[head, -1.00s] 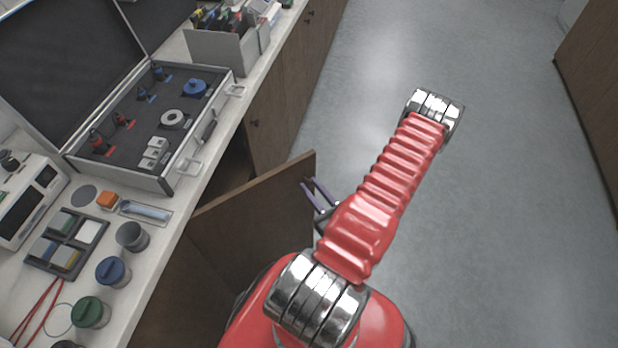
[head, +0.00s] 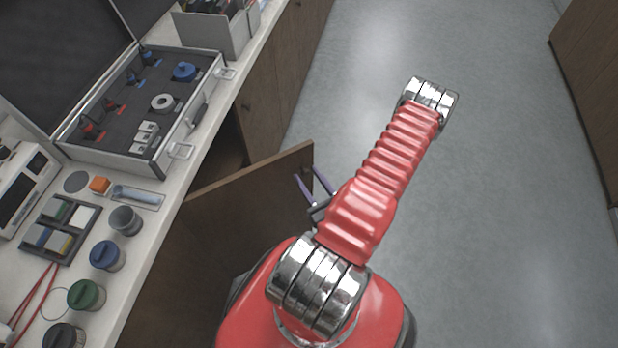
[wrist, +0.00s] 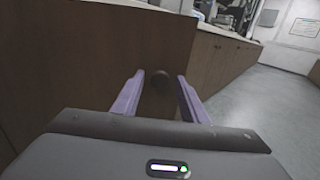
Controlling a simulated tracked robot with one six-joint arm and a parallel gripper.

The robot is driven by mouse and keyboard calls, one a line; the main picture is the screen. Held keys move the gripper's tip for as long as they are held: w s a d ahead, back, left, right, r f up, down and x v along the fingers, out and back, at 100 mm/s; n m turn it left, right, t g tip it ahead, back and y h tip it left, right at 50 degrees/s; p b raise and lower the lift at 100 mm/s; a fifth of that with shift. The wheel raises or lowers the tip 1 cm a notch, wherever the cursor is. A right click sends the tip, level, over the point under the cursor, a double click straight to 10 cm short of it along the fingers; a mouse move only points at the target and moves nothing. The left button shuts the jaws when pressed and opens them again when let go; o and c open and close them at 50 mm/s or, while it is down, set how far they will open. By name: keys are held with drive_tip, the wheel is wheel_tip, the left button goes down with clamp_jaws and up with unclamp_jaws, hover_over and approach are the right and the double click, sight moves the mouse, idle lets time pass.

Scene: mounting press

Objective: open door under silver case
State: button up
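The silver case (head: 160,172) stands open on the white bench in the head view. The brown door (head: 255,195) below it is swung well out from the cabinet, and a dark opening shows behind it. Whether the fingertips reach past the knob I cannot tell.
The bench (head: 150,235) along the left carries several lidded jars, a sorting tray (head: 95,228) and a grey bin (head: 212,35) of tools. More closed cabinet doors (head: 262,105) continue beyond. The grey floor (head: 480,200) to the right is clear up to brown cabinets (head: 590,80).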

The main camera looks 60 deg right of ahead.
drive_tip(key=shift+s+a, duration=0.1)
drive_tip(key=shift+s, duration=0.05)
drive_tip(key=v, duration=0.7)
idle(0.9)
drive_tip(key=shift+f, duration=0.1)
drive_tip(key=shift+c, duration=0.3)
